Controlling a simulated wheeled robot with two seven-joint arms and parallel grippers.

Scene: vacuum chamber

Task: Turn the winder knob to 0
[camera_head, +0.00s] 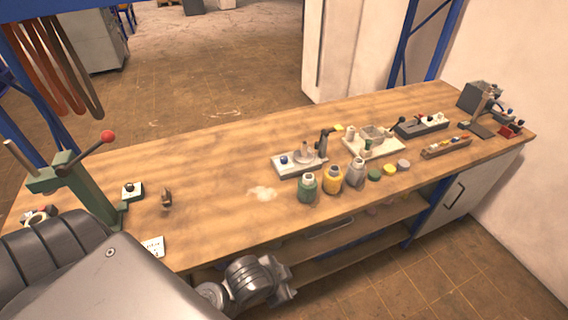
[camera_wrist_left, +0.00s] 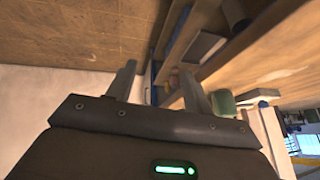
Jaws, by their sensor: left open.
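I cannot tell for sure which piece is the winder. In the head view, a light base plate (camera_head: 290,170) in the middle of the bench carries a small blue knob (camera_head: 284,159), a round pale part and a dark upright post. The knob's pointer and any 0 mark are too small to read. My left gripper (camera_wrist_left: 157,78) shows in the left wrist view with its two fingers apart and nothing between them. My right gripper is not in view.
Further right are a second light plate (camera_head: 373,148), a dark strip unit (camera_head: 422,126) and a boxy device (camera_head: 480,96). A green lever press (camera_head: 85,190) stands left.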

